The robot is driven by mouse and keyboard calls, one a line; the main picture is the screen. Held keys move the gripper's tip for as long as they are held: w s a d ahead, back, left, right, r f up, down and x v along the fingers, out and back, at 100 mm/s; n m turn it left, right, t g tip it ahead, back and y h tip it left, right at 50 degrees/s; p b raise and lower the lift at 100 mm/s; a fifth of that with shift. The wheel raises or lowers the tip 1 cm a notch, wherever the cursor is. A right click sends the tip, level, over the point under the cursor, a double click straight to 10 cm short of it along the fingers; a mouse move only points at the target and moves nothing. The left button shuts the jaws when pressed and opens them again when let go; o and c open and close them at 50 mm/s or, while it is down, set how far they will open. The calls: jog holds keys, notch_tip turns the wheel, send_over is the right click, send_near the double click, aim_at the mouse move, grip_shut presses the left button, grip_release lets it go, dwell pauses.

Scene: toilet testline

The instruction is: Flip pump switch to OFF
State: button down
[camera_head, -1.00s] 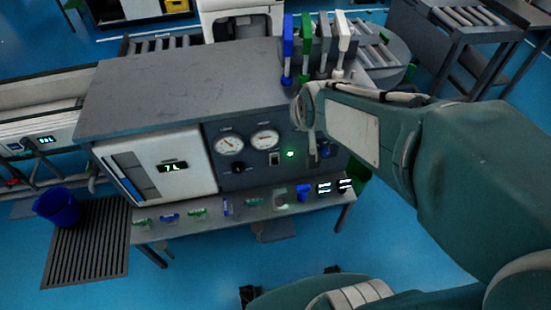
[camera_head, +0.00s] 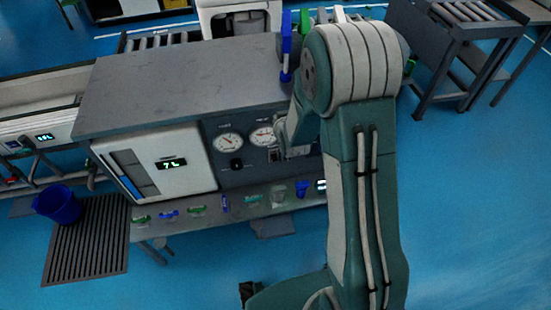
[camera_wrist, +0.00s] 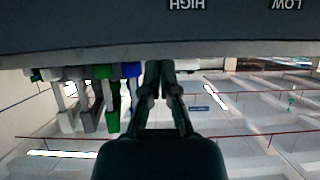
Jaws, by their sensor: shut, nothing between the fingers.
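The dark control panel (camera_head: 233,178) on the front of the grey bench carries two round gauges, the left gauge (camera_head: 229,143) and the right gauge (camera_head: 262,136). A black knob (camera_head: 236,164) sits below the left gauge. My gripper (camera_head: 274,153) is at the panel, just below the right gauge, and my arm covers the panel's right part. The pump switch and the green lamp cannot be made out behind it. In the wrist view my gripper (camera_wrist: 166,66) is shut and empty, its tips at the edge of the dark panel (camera_wrist: 100,45), which bears upside-down HIGH and LOW labels.
A white unit with a "7 L" display (camera_head: 171,163) stands left of the panel. A shelf (camera_head: 240,213) below holds several small coloured parts. A blue bucket (camera_head: 57,204) stands on the floor at left. Coloured upright handles (camera_wrist: 105,90) show in the wrist view.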

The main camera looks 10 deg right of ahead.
notch_tip(320, 180, down, 10)
jog(key=t, duration=0.4)
send_near(273, 145)
jog(key=s, duration=0.3)
jog(key=shift+w+r, duration=0.2)
jog(key=shift+r, duration=0.2)
jog(key=shift+w, duration=0.15)
jog(key=w, duration=0.3)
jog(key=w+f, duration=0.1)
jog(key=w, duration=0.5)
jog(key=shift+w+f, duration=0.25)
jog(key=shift+w, duration=0.05)
jog(key=f, duration=0.1)
jog(key=s+f, duration=0.1)
jog(key=f, duration=0.1)
jog(key=shift+s, duration=0.25)
jog(key=shift+s+f, duration=0.15)
jog(key=shift+f, duration=0.15)
jog(key=shift+d, duration=0.15)
